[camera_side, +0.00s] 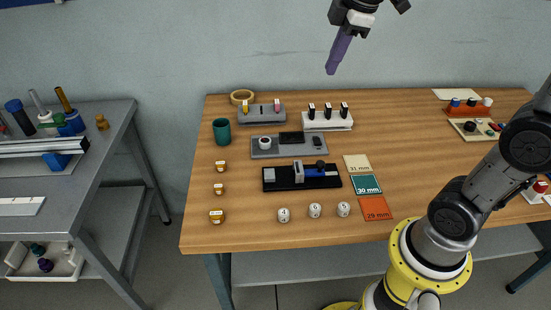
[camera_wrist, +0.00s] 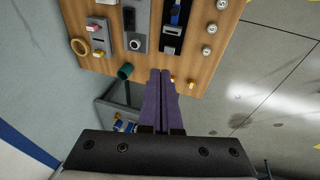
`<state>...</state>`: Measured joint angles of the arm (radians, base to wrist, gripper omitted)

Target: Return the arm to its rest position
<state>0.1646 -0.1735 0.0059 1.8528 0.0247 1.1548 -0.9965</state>
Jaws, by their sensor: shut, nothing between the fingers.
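My gripper (camera_side: 332,70) hangs high above the back of the wooden table, well clear of everything on it. Its purple fingers point down and slightly left in the side view. In the wrist view the two purple fingers (camera_wrist: 160,73) lie side by side, shut with nothing between them. The wooden table (camera_side: 395,110) is below, with its objects apart from the gripper. The upper part of my wrist is cut off by the top edge of the side view.
The table holds a teal cup (camera_side: 221,131), a tape roll (camera_side: 242,97), a black fixture (camera_side: 275,182), coloured cards (camera_side: 375,208) and several small white and orange pieces. A grey bench (camera_side: 95,180) stands at left. A wall (camera_side: 180,50) is behind. The air around my gripper is free.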

